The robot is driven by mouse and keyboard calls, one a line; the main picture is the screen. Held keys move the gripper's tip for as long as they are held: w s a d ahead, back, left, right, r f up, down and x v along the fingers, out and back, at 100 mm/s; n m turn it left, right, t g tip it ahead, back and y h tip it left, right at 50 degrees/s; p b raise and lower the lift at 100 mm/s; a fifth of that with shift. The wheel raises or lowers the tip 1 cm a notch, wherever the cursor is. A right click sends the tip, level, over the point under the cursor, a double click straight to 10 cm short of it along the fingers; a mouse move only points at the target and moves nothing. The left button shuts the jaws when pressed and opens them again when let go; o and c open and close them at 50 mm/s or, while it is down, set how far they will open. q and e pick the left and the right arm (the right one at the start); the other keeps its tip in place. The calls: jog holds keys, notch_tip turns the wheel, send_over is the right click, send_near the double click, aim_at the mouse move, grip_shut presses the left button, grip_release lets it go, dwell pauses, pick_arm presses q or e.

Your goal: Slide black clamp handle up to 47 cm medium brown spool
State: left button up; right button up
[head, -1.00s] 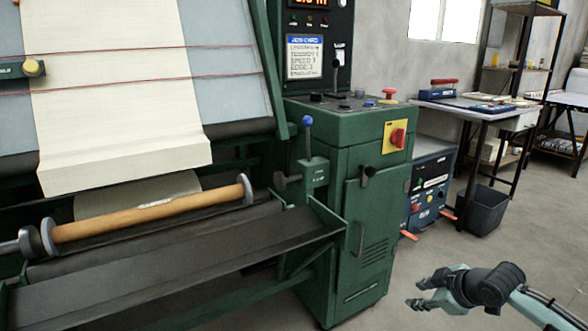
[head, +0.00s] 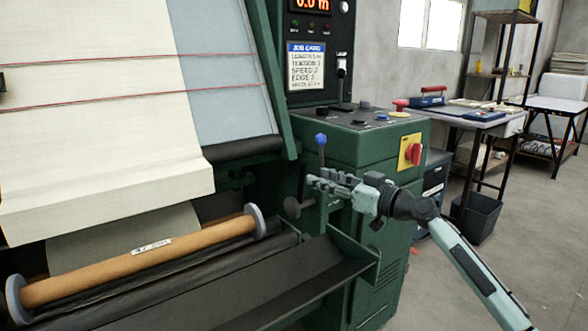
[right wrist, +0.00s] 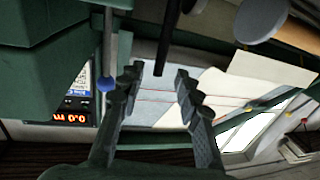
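The brown spool (head: 150,255), a tube with grey end discs and a white label too small to read surely, lies across the machine's front. Right of it, apart from its end disc, is the clamp with a dark round end piece (head: 292,207) and an upright blue-balled lever (head: 320,140). My right gripper (head: 314,182) is at the clamp, its fingers open. In the right wrist view a dark bar (right wrist: 167,40) lies between the open fingers (right wrist: 158,82); I cannot tell if it is the black clamp handle. The blue ball (right wrist: 107,84) is beside one finger. My left gripper is out of view.
The green control cabinet (head: 345,145) stands behind my right gripper. A dark tray (head: 270,285) runs below the spool. Cream cloth (head: 100,120) hangs above it. A workbench (head: 470,116) and a bin (head: 478,220) are at the right, with open floor in front.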

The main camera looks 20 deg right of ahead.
aim_at(302, 195)
jog(key=p+x, duration=0.1)
jog(key=x, duration=0.5)
jog(key=shift+s, duration=0.1)
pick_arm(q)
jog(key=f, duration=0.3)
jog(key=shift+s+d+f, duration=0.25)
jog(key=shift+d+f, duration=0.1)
pick_arm(e)
jog(key=shift+w+a, duration=0.25)
jog(key=shift+w, duration=0.15)
jog(key=shift+c, duration=0.4)
grip_shut()
